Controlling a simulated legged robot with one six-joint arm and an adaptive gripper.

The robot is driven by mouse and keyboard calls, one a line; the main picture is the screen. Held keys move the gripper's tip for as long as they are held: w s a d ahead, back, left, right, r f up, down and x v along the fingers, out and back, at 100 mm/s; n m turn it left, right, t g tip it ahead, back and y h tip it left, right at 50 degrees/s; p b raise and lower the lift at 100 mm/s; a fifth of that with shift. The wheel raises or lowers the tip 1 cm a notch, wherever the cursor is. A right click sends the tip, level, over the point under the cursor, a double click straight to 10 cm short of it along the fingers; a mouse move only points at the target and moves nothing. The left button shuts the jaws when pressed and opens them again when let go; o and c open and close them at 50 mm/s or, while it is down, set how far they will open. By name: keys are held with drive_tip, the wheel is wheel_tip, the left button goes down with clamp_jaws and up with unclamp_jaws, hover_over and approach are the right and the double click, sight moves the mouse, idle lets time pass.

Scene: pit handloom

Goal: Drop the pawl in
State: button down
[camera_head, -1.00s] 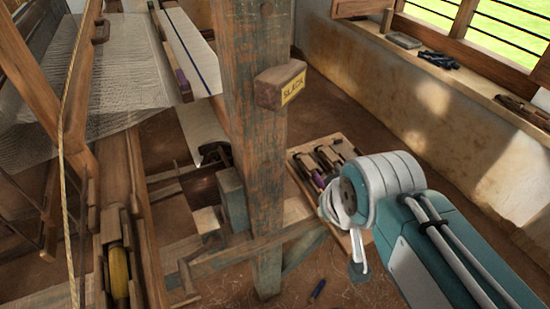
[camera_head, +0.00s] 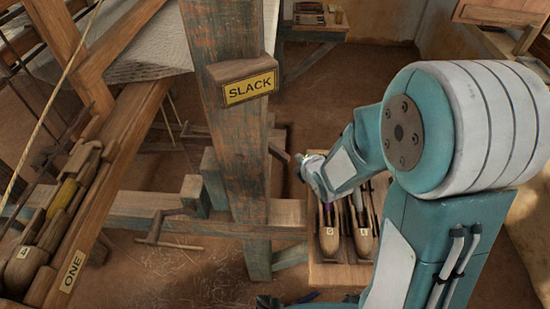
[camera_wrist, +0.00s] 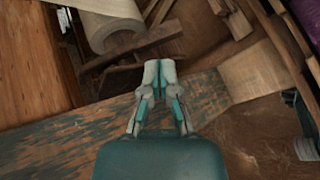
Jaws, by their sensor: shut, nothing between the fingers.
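My gripper (camera_wrist: 160,70) is shut and empty in the wrist view, its fingertips together above worn blue-painted timber. In the head view the gripper (camera_head: 304,165) is small, just right of the worn blue upright post (camera_head: 232,130), partly hidden by my arm. A short dark bar (camera_head: 280,152) shows between the post and the gripper; I cannot tell whether it is the pawl or whether they touch. A pale roll (camera_wrist: 108,30), probably the cloth beam, lies beyond the fingertips in the wrist view. No pawl is clearly identifiable.
A wooden block marked SLACK (camera_head: 243,80) juts from the post. A tray (camera_head: 328,276) with shuttles stands right of the post, partly behind my arm. A board marked ONE (camera_head: 73,270) is at left. Bare floor (camera_head: 185,265) lies below the low cross rail (camera_head: 140,208).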

drive_tip(key=w+a+f+n+y, duration=0.2)
drive_tip(key=w+a+f+n, duration=0.3)
drive_tip(key=f, duration=0.5)
drive_tip(key=w+a, duration=0.2)
drive_tip(key=shift+w+a+n, duration=0.25)
drive_tip(key=shift+a+n, duration=0.05)
drive_tip(key=d+r, duration=0.4)
drive_tip(key=r, duration=0.2)
drive_tip(key=shift+r+n+h, duration=0.3)
drive_tip(key=shift+r, duration=0.05)
drive_tip(key=shift+s+a, duration=0.1)
